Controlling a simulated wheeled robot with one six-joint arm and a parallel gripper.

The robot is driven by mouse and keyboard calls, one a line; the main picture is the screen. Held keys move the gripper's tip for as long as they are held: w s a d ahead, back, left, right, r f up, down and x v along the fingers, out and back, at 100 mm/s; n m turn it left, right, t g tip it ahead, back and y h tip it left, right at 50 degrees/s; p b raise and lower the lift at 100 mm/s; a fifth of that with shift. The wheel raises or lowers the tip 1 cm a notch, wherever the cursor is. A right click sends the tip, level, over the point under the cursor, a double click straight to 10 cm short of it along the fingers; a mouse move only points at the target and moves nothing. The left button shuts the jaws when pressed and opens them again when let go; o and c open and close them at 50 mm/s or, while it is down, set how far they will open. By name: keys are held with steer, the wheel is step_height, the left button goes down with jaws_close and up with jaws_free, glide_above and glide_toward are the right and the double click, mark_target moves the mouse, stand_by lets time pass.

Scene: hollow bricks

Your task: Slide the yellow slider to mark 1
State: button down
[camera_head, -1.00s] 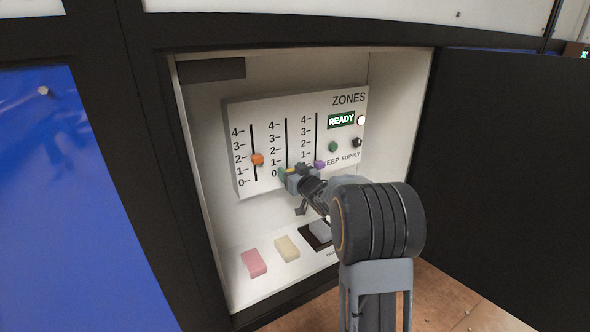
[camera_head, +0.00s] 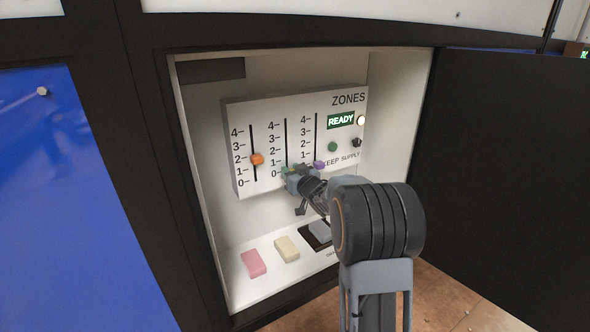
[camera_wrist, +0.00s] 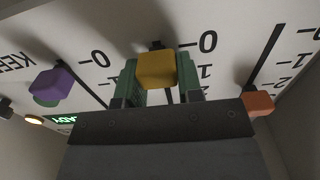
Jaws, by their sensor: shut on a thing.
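The yellow slider (camera_wrist: 156,70) sits between the green fingertips of my gripper (camera_wrist: 158,82) in the wrist view, where the panel appears upside down. My gripper is shut on it. The slider is near the 0 end of the middle track, close to the 0 label (camera_wrist: 197,42); its base on the track is partly hidden. In the head view my gripper (camera_head: 292,173) is at the bottom of the middle track (camera_head: 286,140) and covers most of the slider. Mark 1 (camera_head: 273,162) of that scale is slightly above my gripper's level.
On the panel (camera_head: 230,115), an orange slider (camera_head: 257,159) is near mark 2 on the left track and a purple slider (camera_head: 320,165) is low on the right track. Pink (camera_head: 254,263) and cream (camera_head: 286,249) blocks lie on the cabinet floor below. The cabinet walls enclose the panel.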

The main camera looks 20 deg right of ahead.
mark_target(286, 156)
step_height(286, 156, up, 4)
steer(key=p, duration=0.3)
steer(key=shift+a+r, duration=0.1)
steer(key=shift+r, duration=0.1)
steer(key=shift+f, duration=0.2)
steer(key=c, duration=1)
jaws_free()
steer(key=shift+a, duration=0.1)
steer(key=shift+o, duration=1.2)
steer(key=s+d, duration=0.1)
steer(key=s, duration=1.3)
steer(key=shift+d, duration=0.35)
